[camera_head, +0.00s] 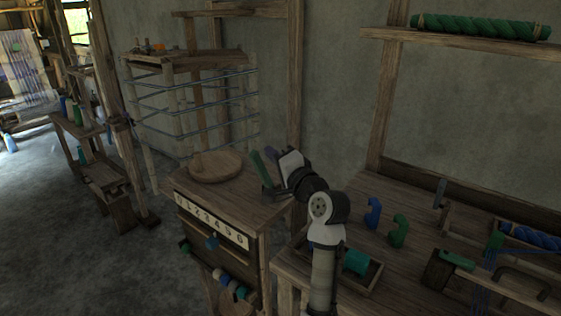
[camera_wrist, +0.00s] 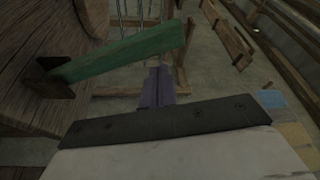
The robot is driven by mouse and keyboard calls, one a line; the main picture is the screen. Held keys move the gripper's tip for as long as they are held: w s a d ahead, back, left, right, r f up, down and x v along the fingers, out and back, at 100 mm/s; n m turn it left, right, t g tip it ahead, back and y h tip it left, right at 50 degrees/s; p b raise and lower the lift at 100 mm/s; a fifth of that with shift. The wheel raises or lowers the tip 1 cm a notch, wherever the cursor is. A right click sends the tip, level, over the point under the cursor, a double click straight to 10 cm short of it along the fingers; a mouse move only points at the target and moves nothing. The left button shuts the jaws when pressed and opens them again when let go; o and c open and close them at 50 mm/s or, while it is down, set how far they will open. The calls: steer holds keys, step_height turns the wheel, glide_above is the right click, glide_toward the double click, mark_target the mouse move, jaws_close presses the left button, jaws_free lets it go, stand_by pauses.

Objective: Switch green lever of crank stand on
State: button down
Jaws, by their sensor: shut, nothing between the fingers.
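The green lever (camera_head: 260,167) stands tilted at the right rear edge of the wooden crank stand (camera_head: 232,208), its upper end leaning left. In the wrist view the lever (camera_wrist: 125,53) runs from a dark bracket (camera_wrist: 48,78) on the wood at left to the upper right. My gripper (camera_head: 271,154) is shut and empty, just right of the lever in the head view. In the wrist view its closed fingers (camera_wrist: 155,86) lie just below the lever's free half. I cannot tell whether they touch it.
A round wooden disc (camera_head: 216,165) lies on the stand top. A numbered strip (camera_head: 211,220) and coloured knobs are on its front. A workbench with blue and green hooks (camera_head: 398,231) is at right. A rack with metal rods (camera_head: 195,105) stands behind left.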

steer(key=shift+s+a+f+n+y+b, duration=0.15)
steer(key=shift+s+a+n+b, duration=0.15)
steer(key=shift+s+n+b, duration=0.2)
steer(key=shift+s+a+f+n+y+b, duration=0.15)
steer(key=shift+s+a+n+b, duration=0.2)
steer(key=shift+n+b, duration=0.2)
steer(key=shift+a, duration=0.1)
steer(key=shift+r, duration=0.1)
